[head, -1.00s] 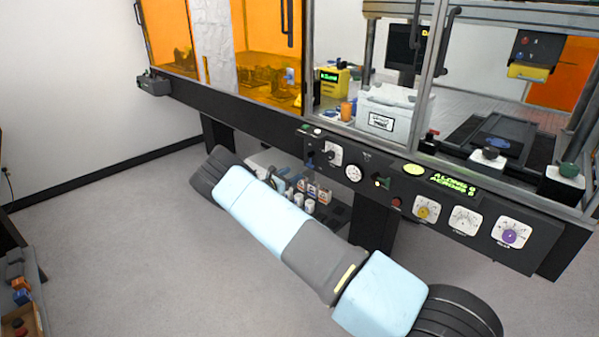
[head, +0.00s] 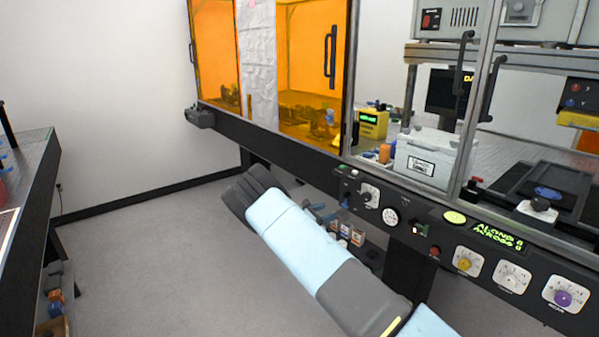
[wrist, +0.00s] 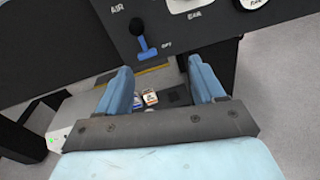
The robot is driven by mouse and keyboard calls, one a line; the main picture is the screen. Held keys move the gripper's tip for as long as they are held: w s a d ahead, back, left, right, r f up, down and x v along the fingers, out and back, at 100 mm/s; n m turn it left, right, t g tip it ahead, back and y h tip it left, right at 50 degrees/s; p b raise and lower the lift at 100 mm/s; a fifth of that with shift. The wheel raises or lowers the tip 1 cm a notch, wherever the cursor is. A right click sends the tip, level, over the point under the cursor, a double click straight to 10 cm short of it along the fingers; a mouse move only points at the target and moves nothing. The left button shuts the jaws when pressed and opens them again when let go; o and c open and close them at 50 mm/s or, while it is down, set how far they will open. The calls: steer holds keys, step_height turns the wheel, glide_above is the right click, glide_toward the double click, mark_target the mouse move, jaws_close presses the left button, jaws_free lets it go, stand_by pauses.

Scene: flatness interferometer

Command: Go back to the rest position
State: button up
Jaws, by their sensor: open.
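My gripper (wrist: 162,92) shows in the wrist view with its two blue fingers apart and nothing between them. Beyond the fingers are the underside of the bench and small boxes on a low shelf. The blue-handled air lever (wrist: 146,45) on the black front panel is just above and beyond the fingers, apart from them.
The interferometer bench (head: 330,165) runs along the right, with orange panels (head: 312,62) and a control panel with dials (head: 465,262). Another table (head: 30,190) stands at the left, with bins (head: 55,305) below it. Open grey floor (head: 170,250) lies between them.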

steer(key=s+d+r+m+g+y, duration=0.25)
steer(key=s+d+r+m, duration=0.25)
steer(key=s+r, duration=0.3)
steer(key=s+d+r+m+g+y, duration=0.25)
steer(key=s+d+r+m, duration=0.35)
steer(key=r, duration=0.4)
steer(key=s+d+r+m+g+y, duration=0.2)
steer(key=s+d+r+m+y, duration=0.15)
steer(key=s+r, duration=0.5)
steer(key=s+r+m+t+y, duration=0.1)
steer(key=s+r+m+y, duration=0.1)
steer(key=s+r, duration=0.5)
steer(key=s+r+m+y, duration=0.2)
steer(key=s+r+m, duration=0.1)
steer(key=s, duration=0.7)
steer(key=s+a+r+m+t+y, duration=0.1)
steer(key=s+a, duration=0.1)
steer(key=s, duration=0.7)
steer(key=s+a+r+m+t+y, duration=0.1)
steer(key=s+a+m, duration=0.1)
steer(key=s, duration=0.7)
steer(key=shift+a+t, duration=0.25)
steer(key=shift+t, duration=0.15)
steer(key=shift+s+m, duration=0.1)
steer(key=shift+m, duration=0.15)
